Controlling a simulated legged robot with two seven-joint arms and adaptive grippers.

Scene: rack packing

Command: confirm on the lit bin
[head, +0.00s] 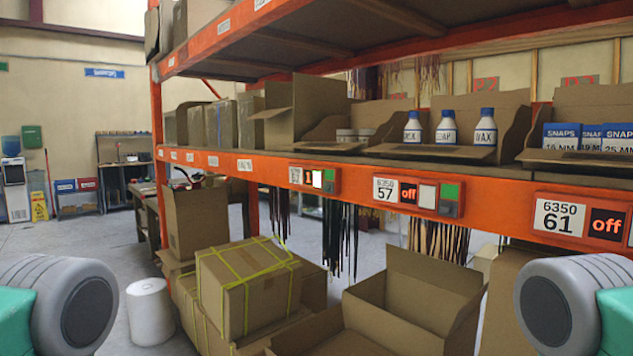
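A row of pick modules is fixed to the orange shelf beam (460,203). The left module (314,179) has a display that seems to read 1, a bright white button (317,179) and a green patch. The module labelled 6350 57 (417,194) reads off, and its button is duller. The module labelled 6350 61 (582,220) also reads off and is cut by the right edge. Above the left module, an open cardboard bin (325,130) holds small white jars (346,135). Neither gripper is in view; only rounded parts of my arms show at the lower corners.
Blue-capped bottles (446,127) and blue SNAPS boxes (562,136) stand in bins further right. Below the beam are a strapped carton (248,285) and open cartons (415,300). A white roll (150,312) stands on the floor.

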